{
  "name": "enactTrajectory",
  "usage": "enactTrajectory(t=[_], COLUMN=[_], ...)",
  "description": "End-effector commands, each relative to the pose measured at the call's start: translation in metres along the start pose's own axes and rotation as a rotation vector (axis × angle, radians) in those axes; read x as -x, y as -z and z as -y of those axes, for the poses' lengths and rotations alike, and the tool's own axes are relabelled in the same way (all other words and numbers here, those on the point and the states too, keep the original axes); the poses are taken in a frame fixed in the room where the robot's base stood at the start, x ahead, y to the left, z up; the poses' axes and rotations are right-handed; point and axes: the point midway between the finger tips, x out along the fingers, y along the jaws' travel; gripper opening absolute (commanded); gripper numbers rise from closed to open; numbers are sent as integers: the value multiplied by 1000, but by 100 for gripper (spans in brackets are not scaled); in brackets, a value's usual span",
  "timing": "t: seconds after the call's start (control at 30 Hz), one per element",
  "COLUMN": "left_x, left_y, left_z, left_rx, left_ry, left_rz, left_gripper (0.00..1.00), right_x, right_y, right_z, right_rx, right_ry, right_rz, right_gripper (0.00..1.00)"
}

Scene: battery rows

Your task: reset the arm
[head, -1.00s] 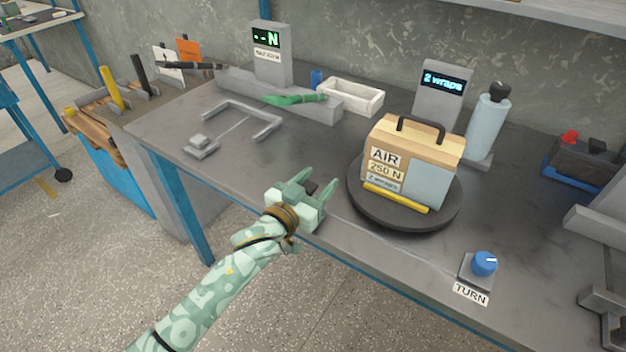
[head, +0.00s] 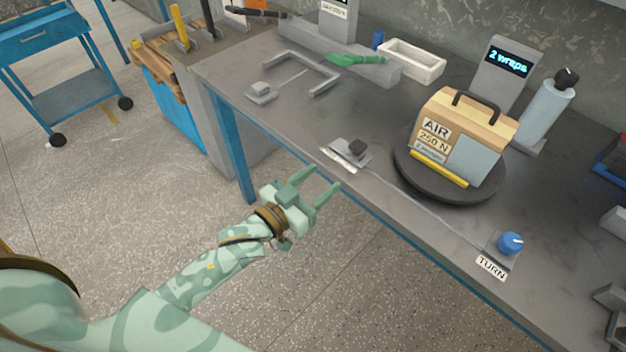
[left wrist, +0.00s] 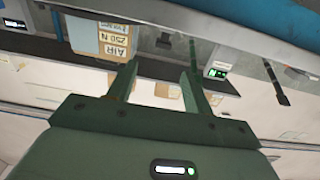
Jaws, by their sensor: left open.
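My left gripper (head: 322,184) is open and empty, off the front edge of the grey workbench (head: 300,122) in the head view. Its two green fingers point toward the bench, and they also show apart in the left wrist view (left wrist: 160,78). My left arm comes in from the lower left. My right gripper does not show in either view.
A small dark clamp block (head: 352,150) sits near the bench edge. A box marked AIR 250 N (head: 475,150) stands on a black turntable (head: 402,178). A blue knob (head: 510,243) is at the right front. A blue cart (head: 70,85) stands on the left. Floor is free before the bench.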

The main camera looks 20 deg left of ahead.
Motion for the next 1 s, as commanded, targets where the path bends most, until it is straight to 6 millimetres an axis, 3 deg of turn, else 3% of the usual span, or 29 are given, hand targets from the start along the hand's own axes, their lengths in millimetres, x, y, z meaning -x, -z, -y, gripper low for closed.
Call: enactTrajectory(t=[0.13, 0.63, 0.7, 0.77, 0.83, 0.93, 1.0], left_x=[8, 8, 8, 10, 18, 44, 75], left_y=[0, 0, -7, -28, -67, -143, -199], left_z=[0, 0, 2, 7, 16, 29, 34], left_rx=[0, -6, -45, -70, -100, -132, -146], left_ry=[0, 0, 6, 17, 36, 68, 85], left_rz=[0, 0, 25, 77, 172, 366, 518], left_gripper=[51, 51, 51, 51, 51, 51, 51], right_x=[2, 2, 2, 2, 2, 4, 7], right_y=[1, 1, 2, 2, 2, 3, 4], right_z=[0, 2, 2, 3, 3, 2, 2], right_rx=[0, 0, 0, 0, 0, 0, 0], right_ry=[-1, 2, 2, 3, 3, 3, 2], right_rz=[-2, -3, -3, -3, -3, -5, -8], right_gripper=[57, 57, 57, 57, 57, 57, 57])
